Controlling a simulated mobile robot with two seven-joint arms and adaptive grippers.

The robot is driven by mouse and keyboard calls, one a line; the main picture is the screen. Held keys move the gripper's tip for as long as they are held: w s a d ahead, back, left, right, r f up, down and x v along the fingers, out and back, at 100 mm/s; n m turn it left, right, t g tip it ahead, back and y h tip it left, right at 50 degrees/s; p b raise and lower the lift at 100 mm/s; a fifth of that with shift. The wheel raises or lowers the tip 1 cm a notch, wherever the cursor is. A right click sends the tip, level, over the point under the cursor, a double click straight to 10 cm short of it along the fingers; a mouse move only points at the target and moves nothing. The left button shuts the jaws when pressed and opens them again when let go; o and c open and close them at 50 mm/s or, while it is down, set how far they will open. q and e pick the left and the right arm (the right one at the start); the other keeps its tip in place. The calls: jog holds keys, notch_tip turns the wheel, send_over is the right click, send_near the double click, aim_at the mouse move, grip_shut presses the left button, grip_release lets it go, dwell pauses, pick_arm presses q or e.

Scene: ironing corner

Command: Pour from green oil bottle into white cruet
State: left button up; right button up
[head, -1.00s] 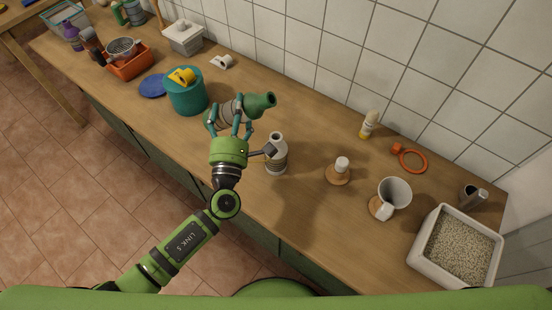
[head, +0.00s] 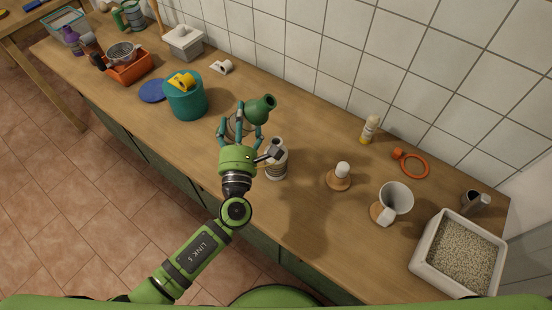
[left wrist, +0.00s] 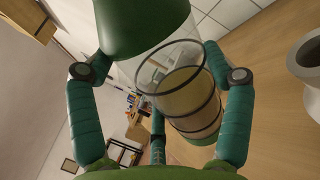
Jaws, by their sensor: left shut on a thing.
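The green oil bottle (head: 257,109) has a green shoulder and neck and a clear body with amber liquid in the left wrist view (left wrist: 185,90). My left gripper (head: 238,128) is shut around its body and holds it tilted above the counter, with the mouth toward the upper right in the head view. The white cruet (head: 276,165) stands upright on the counter, just right of and below the bottle in the head view. Part of my gripper overlaps its upper side there. The cruet's open mouth (left wrist: 310,55) shows at the right edge of the left wrist view. No stream is visible.
A teal canister (head: 186,103) stands left of my gripper. A wooden-based white stopper (head: 339,177), a white mug (head: 396,197) and a tray of pellets (head: 458,255) stand to the right. A glue-like bottle (head: 369,129) is near the tiled wall.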

pick_arm(q)
jog(key=shift+r+p, duration=2.85)
jog(key=shift+r, duration=0.35)
jog(key=n+p, duration=0.1)
jog(key=n, duration=0.2)
jog(key=n+g+y+p, duration=0.1)
jog(key=n, duration=0.2)
jog(key=shift+r+g, duration=0.15)
jog(key=shift+g, duration=0.15)
jog(key=shift+n+g+p, duration=0.3)
jog(key=shift+n+p, duration=0.1)
jog(key=shift+n, duration=0.5)
jog(key=shift+f, duration=0.2)
